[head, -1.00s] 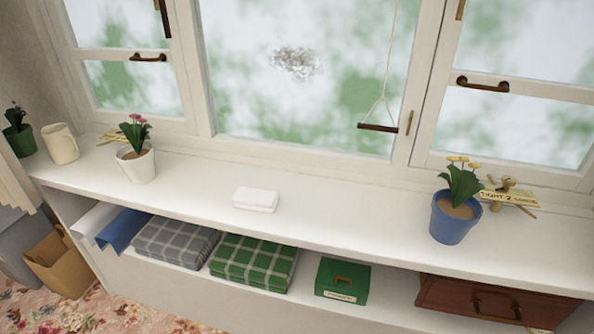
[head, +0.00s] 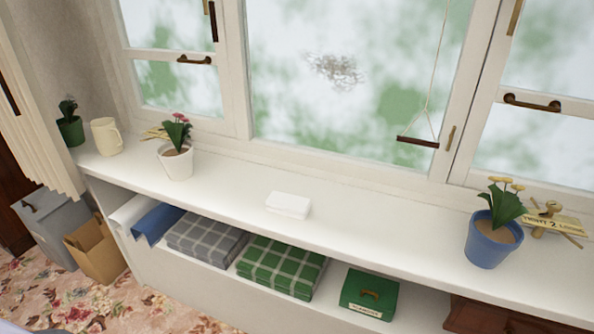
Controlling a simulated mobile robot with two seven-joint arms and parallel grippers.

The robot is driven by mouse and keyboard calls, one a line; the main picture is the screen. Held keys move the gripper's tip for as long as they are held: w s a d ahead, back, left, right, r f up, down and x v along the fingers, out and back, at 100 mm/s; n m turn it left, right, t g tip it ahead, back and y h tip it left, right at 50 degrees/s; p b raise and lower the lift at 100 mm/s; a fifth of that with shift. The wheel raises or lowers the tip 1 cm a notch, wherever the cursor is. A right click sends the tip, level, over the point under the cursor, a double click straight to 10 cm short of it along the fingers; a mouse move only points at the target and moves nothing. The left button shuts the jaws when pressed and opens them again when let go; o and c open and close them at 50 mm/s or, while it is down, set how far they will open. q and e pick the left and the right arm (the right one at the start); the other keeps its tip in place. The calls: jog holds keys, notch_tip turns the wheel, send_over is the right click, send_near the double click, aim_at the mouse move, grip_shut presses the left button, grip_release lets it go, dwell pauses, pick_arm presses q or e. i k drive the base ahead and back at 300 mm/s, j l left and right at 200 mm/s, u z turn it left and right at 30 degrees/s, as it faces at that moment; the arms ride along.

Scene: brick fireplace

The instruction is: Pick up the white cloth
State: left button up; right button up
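A small white folded cloth (head: 288,204) lies flat on the white window sill (head: 345,222), near the middle of the view. It is a pale block, hard to tell from the white sill around it. Neither of my grippers shows in the head view, and nothing touches the cloth.
On the sill stand a white flowerpot (head: 176,163), a cream mug (head: 106,137), a green pot (head: 71,131) and a blue flowerpot (head: 489,246). The shelf below holds a grey blanket (head: 205,240), a green blanket (head: 281,266) and a green box (head: 368,294). The sill around the cloth is clear.

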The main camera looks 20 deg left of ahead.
aim_at(280, 203)
jog(key=j+z, duration=0.2)
jog(key=z, duration=0.85)
jog(key=k+j+z, duration=0.1)
jog(key=j+z, duration=0.25)
jog(key=k+j+z, duration=0.1)
jog(key=j+z, duration=0.25)
jog(key=k+j+z, duration=0.4)
jog(key=j, duration=0.2)
